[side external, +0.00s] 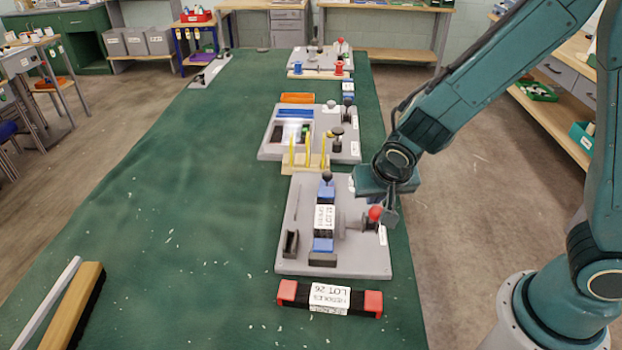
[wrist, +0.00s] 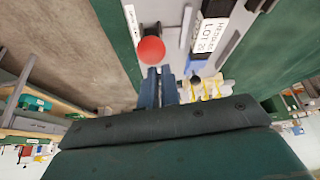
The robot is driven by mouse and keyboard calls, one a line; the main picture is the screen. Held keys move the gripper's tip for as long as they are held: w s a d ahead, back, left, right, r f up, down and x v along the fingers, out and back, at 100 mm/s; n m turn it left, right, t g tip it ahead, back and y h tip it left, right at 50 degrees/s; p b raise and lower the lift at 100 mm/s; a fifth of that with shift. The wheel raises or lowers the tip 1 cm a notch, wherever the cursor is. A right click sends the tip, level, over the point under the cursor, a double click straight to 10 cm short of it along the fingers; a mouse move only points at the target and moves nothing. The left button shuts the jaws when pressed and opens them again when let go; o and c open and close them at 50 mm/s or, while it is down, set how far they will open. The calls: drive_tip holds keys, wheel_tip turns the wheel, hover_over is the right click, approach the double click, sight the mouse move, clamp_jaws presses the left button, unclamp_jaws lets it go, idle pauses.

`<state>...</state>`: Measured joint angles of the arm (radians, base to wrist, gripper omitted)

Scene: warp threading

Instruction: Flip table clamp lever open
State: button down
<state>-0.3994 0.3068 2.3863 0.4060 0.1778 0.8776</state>
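The clamp lever ends in a red ball knob (side external: 375,213), at the right side of the near grey board (side external: 300,262). The knob also shows in the wrist view (wrist: 151,50), just beyond my fingertips. My gripper (side external: 391,218) points down beside the knob, on its right in the side view. In the wrist view my two fingers (wrist: 159,72) lie close together with only a thin gap and nothing between them. I cannot tell whether the tips touch the knob. The clamp's grey body (side external: 350,222) is partly hidden behind the knob.
A labelled blue and black block (side external: 324,220) stands on the board left of the knob. A red-ended bar (side external: 365,302) lies in front. Upright yellow pegs (side external: 308,150) stand behind the board. The green table (side external: 190,200) is mostly clear to the left.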

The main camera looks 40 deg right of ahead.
drive_tip(key=shift+s+a+f+g, duration=0.3)
drive_tip(key=shift+s+a+f, duration=0.15)
drive_tip(key=shift+s, duration=0.2)
drive_tip(key=w+d+r, duration=0.2)
drive_tip(key=w+r, duration=0.2)
drive_tip(key=s+a+r, duration=0.4)
drive_tip(key=s+a, duration=0.1)
drive_tip(key=s, duration=0.1)
drive_tip(key=shift+s+a+r, duration=0.2)
drive_tip(key=shift+s, duration=0.15)
idle(0.6)
drive_tip(key=s+d+r+n+t+y, duration=0.1)
drive_tip(key=s+d+r+n+y, duration=0.2)
drive_tip(key=s+d+r+n, duration=0.4)
drive_tip(key=s+d+r, duration=0.1)
drive_tip(key=s+r, duration=0.3)
drive_tip(key=s, duration=0.3)
drive_tip(key=shift+t, duration=0.4)
